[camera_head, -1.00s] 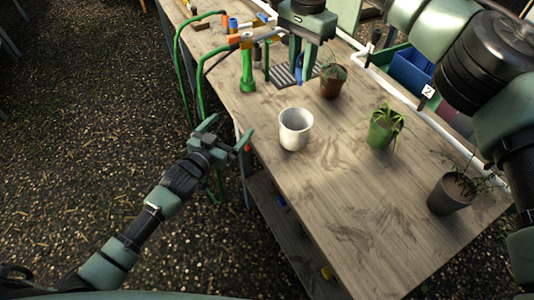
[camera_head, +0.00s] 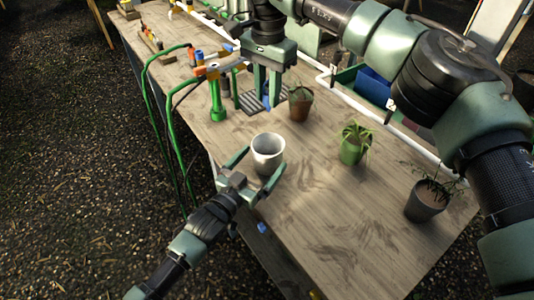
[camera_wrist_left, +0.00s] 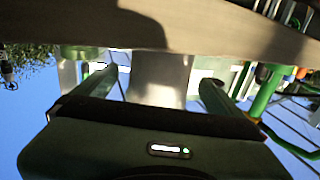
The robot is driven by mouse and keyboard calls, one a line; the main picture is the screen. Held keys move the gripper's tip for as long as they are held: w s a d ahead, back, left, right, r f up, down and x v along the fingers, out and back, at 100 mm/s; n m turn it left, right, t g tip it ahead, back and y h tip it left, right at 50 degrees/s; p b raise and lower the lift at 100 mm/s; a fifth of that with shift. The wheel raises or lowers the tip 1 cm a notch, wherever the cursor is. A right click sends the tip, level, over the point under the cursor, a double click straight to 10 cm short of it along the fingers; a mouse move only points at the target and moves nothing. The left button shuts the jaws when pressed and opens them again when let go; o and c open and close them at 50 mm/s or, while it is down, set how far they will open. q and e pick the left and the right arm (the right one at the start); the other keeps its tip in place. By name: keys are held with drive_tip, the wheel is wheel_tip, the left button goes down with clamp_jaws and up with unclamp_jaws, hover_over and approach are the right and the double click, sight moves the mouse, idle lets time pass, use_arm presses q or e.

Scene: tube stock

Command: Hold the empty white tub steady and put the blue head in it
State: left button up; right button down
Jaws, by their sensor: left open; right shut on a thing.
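The empty white tub (camera_head: 267,151) stands upright on the table near its left edge. My left gripper (camera_head: 262,165) is open, with one finger on each side of the tub; I cannot tell whether they touch it. In the left wrist view the tub (camera_wrist_left: 160,76) shows between the two fingers. My right gripper (camera_head: 266,97) points down above the table, beyond the tub. It is shut on the blue head (camera_head: 267,102), which is mostly hidden between its fingers.
A brown pot (camera_head: 301,104), a green pot (camera_head: 353,146) and a grey pot (camera_head: 425,201) with plants stand to the right. A green upright tool (camera_head: 217,103) and green hoses are at left. A dark grid (camera_head: 249,104) lies near the right gripper. The front of the table is clear.

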use_arm(q)
drive_tip(key=shift+x, duration=2)
drive_tip(key=c, duration=1.4)
drive_tip(key=shift+c, duration=0.3)
use_arm(e)
approach(268, 134)
drive_tip(key=shift+s+f, duration=0.7)
drive_tip(key=shift+f, duration=0.25)
drive_tip(key=shift+s+f, duration=0.7)
drive_tip(key=shift+f, duration=0.3)
drive_tip(key=shift+s+f, duration=0.7)
drive_tip(key=shift+f, duration=0.25)
drive_tip(key=c, duration=1.1)
unclamp_jaws()
drive_tip(key=shift+r, duration=0.1)
